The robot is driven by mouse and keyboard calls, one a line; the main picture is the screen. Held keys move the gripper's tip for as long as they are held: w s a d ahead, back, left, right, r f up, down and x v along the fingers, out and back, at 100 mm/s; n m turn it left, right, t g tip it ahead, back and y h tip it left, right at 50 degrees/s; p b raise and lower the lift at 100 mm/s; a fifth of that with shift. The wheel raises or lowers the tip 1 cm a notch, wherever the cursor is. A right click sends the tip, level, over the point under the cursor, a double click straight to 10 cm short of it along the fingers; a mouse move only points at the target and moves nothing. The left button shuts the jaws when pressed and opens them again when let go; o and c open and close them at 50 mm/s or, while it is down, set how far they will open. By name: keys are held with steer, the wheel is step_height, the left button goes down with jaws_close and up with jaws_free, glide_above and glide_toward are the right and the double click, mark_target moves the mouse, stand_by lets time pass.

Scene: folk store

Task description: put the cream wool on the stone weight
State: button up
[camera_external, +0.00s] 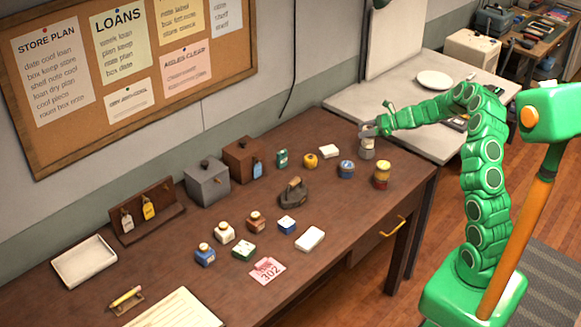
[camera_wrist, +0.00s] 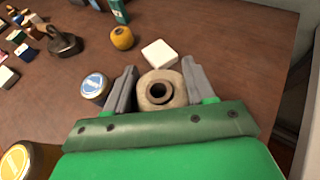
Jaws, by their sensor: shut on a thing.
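The cream wool (camera_external: 368,143) is a beige spool with a dark centre hole, seen from above in the wrist view (camera_wrist: 160,90). My gripper (camera_external: 369,131) has its two grey fingers on either side of it, also in the wrist view (camera_wrist: 156,88), and is shut on it. A small grey piece, which looks like the stone weight (camera_external: 367,154), stands directly below the wool at the table's far right end. The wool looks upright and lined up over it. I cannot tell whether they touch. In the wrist view the weight is hidden beneath the wool.
A blue tin (camera_external: 346,169), a yellow-and-red tin (camera_external: 381,176), a white block (camera_external: 329,151) and a yellow jar (camera_external: 310,161) stand close by. A dark iron weight (camera_external: 294,194) is farther left. A pale side table (camera_external: 405,110) adjoins behind.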

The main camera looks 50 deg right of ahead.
steer(key=o, duration=1)
